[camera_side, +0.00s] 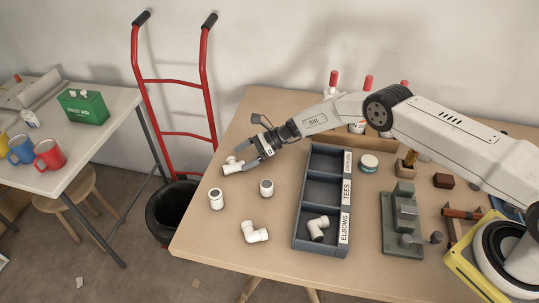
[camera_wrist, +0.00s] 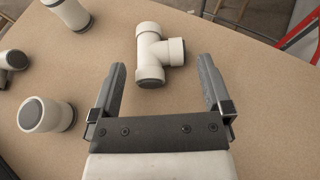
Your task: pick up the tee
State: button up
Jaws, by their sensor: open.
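The tee (camera_wrist: 153,52) is a white T-shaped pipe fitting lying on the wooden table. In the wrist view it lies just ahead of and between the two jaw lines. In the side view the tee (camera_side: 231,165) is at the table's far left part, close to the jaws and partly covered by them. My gripper (camera_side: 250,162) is open, with nothing held. In the wrist view my gripper (camera_wrist: 161,85) shows both dark fingers spread apart, wider than the tee.
White couplings (camera_side: 216,199) (camera_side: 267,188) and a white elbow (camera_side: 255,232) lie nearby on the table (camera_side: 200,240). A dark divided tray (camera_side: 322,192), labelled TEES and ELBOWS, stands right of them, with an elbow (camera_side: 318,228) in its front compartment. A green vise (camera_side: 403,220) stands further right.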

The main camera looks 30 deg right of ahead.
aim_at(233, 163)
jog(key=shift+x, duration=2.2)
jog(key=c, duration=1.1)
jog(key=shift+r, duration=0.25)
